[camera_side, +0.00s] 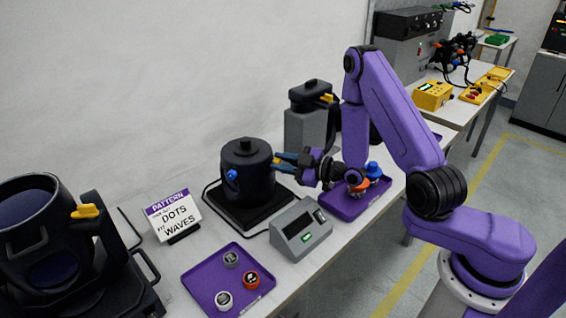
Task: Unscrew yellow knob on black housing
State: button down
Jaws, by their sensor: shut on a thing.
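The black housing (248,187) is a round can that stands upright on a flat black base (240,214) in the middle of the table. A small yellow knob (277,160) shows at its right side, partly covered by the fingers. A blue knob (231,175) sits on its front. My gripper (280,162) reaches in from the right, roughly level, with its blue-grey fingers shut on the yellow knob. The knob's contact with the housing is too small to make out.
A grey device (301,229) stands in front of the housing. A purple tray (210,282) holds several round caps. Another purple tray (343,208) lies under my wrist. A pattern sign (173,216) and large black lamp (30,240) stand left. Another black can (308,97) tops a grey block behind.

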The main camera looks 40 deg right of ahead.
jog(key=n, duration=0.4)
jog(key=shift+a+t, duration=0.15)
jog(key=shift+t, duration=0.25)
jog(key=shift+f+n+t, duration=0.1)
jog(key=shift+n+t, duration=0.25)
jog(key=shift+n, duration=2.85)
jog(key=shift+f+n+t, duration=0.1)
jog(key=shift+n+t, duration=0.25)
jog(key=shift+n, duration=2.85)
jog(key=shift+a, duration=0.1)
jog(key=c, duration=1.2)
grip_release()
jog(key=shift+f, duration=0.1)
